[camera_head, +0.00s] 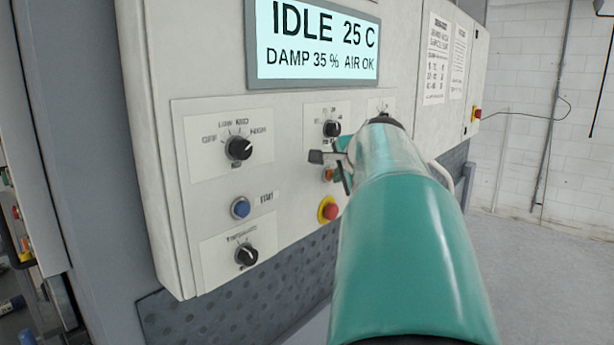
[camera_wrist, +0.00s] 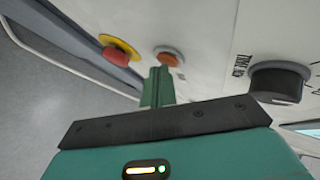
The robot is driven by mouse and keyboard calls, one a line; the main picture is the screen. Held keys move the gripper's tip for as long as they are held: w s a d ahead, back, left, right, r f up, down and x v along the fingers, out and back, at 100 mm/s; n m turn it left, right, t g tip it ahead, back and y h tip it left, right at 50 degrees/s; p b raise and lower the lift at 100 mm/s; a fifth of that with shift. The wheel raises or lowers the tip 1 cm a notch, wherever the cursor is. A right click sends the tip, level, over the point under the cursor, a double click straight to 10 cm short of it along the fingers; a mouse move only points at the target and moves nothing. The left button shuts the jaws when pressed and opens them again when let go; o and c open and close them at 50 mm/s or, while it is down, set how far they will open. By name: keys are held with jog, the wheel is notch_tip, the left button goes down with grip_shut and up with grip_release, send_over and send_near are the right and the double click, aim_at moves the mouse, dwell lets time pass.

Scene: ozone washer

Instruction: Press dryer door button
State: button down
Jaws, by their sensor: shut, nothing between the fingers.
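A grey-white control panel (camera_head: 205,195) carries several buttons and knobs. No label naming a door button can be read. A small orange button (camera_head: 328,175) sits above a red mushroom button with a yellow ring (camera_head: 328,209); my gripper partly covers the orange one. In the wrist view the orange button (camera_wrist: 168,57) lies just beyond the tip of my gripper (camera_wrist: 158,72), with the red mushroom button (camera_wrist: 118,52) to its left. My gripper (camera_head: 334,163) is shut and empty, close in front of the panel. I cannot tell whether it touches the orange button.
A blue button (camera_head: 240,207) marked START sits between two black knobs (camera_head: 239,148) (camera_head: 247,254) at left. Another black knob (camera_head: 332,128) sits above the orange button. A display (camera_head: 315,40) reads IDLE. My green arm hides the panel's right part. Open floor (camera_head: 540,260) lies at right.

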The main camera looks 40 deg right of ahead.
jog(key=shift+s, duration=0.8)
jog(key=shift+s+d, duration=0.15)
jog(key=shift+s, duration=1.1)
jog(key=shift+s+d, duration=0.1)
jog(key=shift+s, duration=1.15)
